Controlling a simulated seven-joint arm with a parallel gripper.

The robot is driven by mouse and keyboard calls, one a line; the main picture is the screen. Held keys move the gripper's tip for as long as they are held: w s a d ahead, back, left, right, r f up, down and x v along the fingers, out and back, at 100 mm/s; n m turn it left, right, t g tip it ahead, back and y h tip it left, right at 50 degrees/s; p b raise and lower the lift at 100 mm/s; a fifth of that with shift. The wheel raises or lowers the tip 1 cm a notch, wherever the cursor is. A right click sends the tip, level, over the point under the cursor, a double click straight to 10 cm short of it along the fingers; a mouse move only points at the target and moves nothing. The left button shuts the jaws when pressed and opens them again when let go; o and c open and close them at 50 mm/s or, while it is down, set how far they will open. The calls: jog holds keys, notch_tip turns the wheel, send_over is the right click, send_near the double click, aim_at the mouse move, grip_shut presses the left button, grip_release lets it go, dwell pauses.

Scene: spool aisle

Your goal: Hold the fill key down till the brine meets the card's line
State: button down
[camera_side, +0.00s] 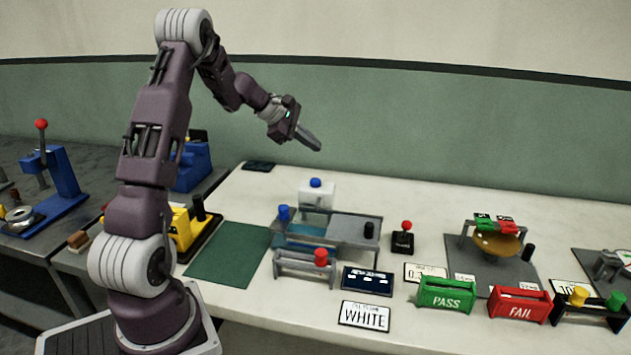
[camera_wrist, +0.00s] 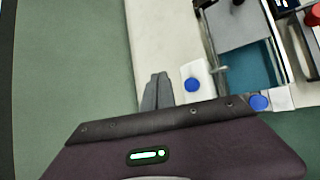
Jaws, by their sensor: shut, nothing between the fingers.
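My gripper (camera_side: 310,141) is shut and empty, raised above the back of the table. In the wrist view its fingers (camera_wrist: 156,90) show closed, left of a blue button. That blue button (camera_side: 316,183) tops a white block (camera_side: 318,197) behind a clear tank; it also shows in the wrist view (camera_wrist: 192,85). I cannot tell for sure that it is the fill key. The tank (camera_side: 305,240) holds teal liquid, the brine; its level against any line is too small to read. A white card (camera_side: 365,316) reading WHITE lies in front; I see no line on it.
A blue knob (camera_side: 284,213) and a dark knob (camera_side: 369,230) flank the tank. A red-knobbed rack (camera_side: 305,266) and dark display panel (camera_side: 367,281) stand in front. A red-topped switch (camera_side: 403,240), balance (camera_side: 497,243), and green PASS (camera_side: 446,295) and red FAIL (camera_side: 519,303) boxes are right.

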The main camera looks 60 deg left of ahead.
aim_at(312, 181)
notch_tip(312, 181, down, 7)
jog(key=shift+f, duration=0.15)
jog(key=shift+f, duration=0.1)
dwell(2.1)
jog(key=shift+f, duration=0.3)
jog(key=shift+f, duration=0.55)
dwell(4.5)
